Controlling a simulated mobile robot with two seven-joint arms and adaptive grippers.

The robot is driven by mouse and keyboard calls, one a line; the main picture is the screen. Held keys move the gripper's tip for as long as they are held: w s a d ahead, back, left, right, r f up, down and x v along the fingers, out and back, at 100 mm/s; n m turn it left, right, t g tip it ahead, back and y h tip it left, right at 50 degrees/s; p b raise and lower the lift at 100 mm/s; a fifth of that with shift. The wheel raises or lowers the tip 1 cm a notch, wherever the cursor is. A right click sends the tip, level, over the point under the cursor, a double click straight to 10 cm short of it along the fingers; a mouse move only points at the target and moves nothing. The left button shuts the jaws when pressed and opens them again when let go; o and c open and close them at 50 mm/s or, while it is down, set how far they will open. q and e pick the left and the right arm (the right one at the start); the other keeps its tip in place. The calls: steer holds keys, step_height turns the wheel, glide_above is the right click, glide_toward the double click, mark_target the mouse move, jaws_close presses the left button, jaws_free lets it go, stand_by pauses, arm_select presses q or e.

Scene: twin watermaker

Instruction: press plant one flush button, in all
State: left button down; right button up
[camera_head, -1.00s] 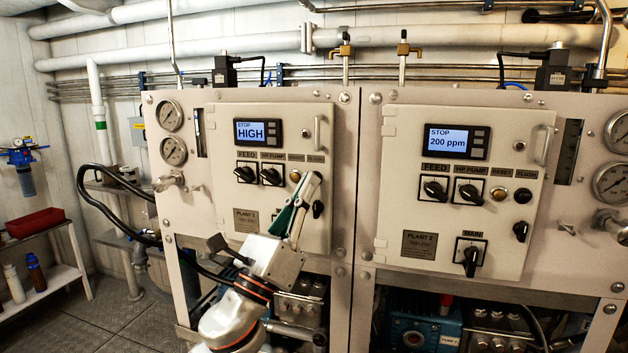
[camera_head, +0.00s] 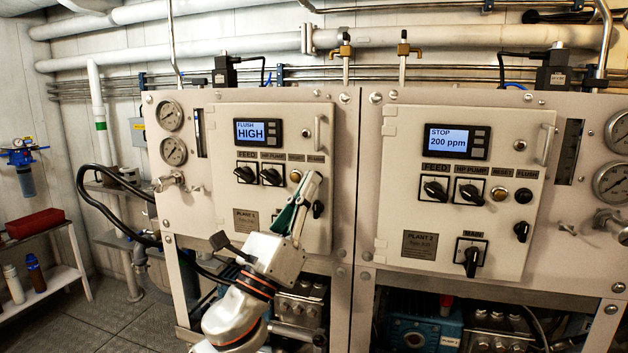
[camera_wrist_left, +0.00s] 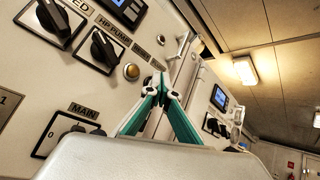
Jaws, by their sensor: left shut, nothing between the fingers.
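The plant one panel (camera_head: 225,190) is the left one in the head view. Its display (camera_head: 258,132) reads FLUSH and HIGH. My left gripper (camera_head: 314,176) is shut and empty, its fingertips at the upper right of this panel, just below the FLUSH label (camera_head: 315,158). The plant one flush button is hidden behind the fingertips, so I cannot see the contact itself. In the left wrist view the shut green-and-grey fingers (camera_wrist_left: 161,82) point at the panel, right of the amber reset button (camera_wrist_left: 131,72). My right gripper is out of view.
Beside the fingers are the HP pump knob (camera_head: 271,176) and a small black knob (camera_head: 318,209). A door handle (camera_head: 318,132) stands out above. The plant two panel (camera_head: 400,220) is to the right, its display (camera_head: 458,141) reading STOP and 200 ppm.

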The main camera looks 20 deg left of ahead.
arm_select(q)
steer(key=shift+s, duration=0.1)
steer(key=shift+s+f, duration=0.1)
steer(key=shift+s, duration=0.65)
steer(key=s+p, duration=0.1)
steer(key=s, duration=0.4)
steer(key=shift+a+p, duration=0.1)
steer(key=shift+p, duration=0.25)
stand_by(0.5)
